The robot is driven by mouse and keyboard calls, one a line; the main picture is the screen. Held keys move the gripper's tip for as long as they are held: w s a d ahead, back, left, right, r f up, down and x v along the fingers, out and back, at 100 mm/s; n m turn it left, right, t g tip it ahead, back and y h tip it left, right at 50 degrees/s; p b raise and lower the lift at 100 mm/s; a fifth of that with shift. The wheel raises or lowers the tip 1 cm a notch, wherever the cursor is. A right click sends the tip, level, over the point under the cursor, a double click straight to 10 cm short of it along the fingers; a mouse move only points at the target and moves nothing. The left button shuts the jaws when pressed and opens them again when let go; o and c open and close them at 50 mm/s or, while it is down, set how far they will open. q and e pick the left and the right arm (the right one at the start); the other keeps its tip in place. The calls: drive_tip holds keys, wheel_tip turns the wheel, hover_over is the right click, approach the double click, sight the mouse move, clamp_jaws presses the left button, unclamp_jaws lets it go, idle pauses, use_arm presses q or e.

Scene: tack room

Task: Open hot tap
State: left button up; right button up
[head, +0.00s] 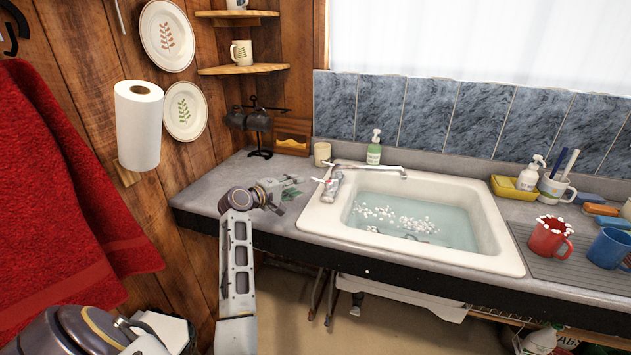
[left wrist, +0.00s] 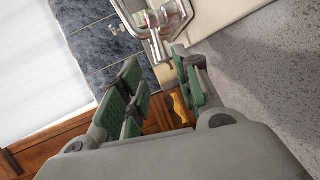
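The metal tap (head: 333,184) stands at the back left corner of the white sink (head: 315,220), with its spout (head: 380,168) reaching right over the basin. A small red mark shows on the tap's left side; the separate handles are hard to make out. My left gripper (head: 291,188) is just left of the tap, above the counter, apart from it. In the left wrist view, the green-padded fingers of my left gripper (left wrist: 165,88) are spread with nothing between them, and the tap (left wrist: 160,22) shows beyond the fingertips. My right gripper is not in view.
A green soap bottle (head: 374,147) and a cream cup (head: 322,153) stand behind the tap. A mug rack (head: 260,135) is at the back left. A red mug (head: 548,240) and blue mug (head: 609,249) are right of the sink. Counter left of the gripper is clear.

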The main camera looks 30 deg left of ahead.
sight(314, 180)
use_arm(q)
drive_tip(key=x, duration=0.3)
drive_tip(key=shift+w+f, duration=0.1)
drive_tip(key=shift+w, duration=0.3)
drive_tip(key=x, duration=0.3)
drive_tip(key=shift+w+d, duration=0.1)
drive_tip(key=shift+x, duration=1.8)
drive_tip(key=shift+w+f, duration=0.15)
drive_tip(key=shift+w, duration=0.3)
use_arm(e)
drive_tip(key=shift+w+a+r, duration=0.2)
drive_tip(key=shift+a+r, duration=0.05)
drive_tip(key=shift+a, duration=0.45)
use_arm(q)
drive_tip(key=shift+c, duration=0.5)
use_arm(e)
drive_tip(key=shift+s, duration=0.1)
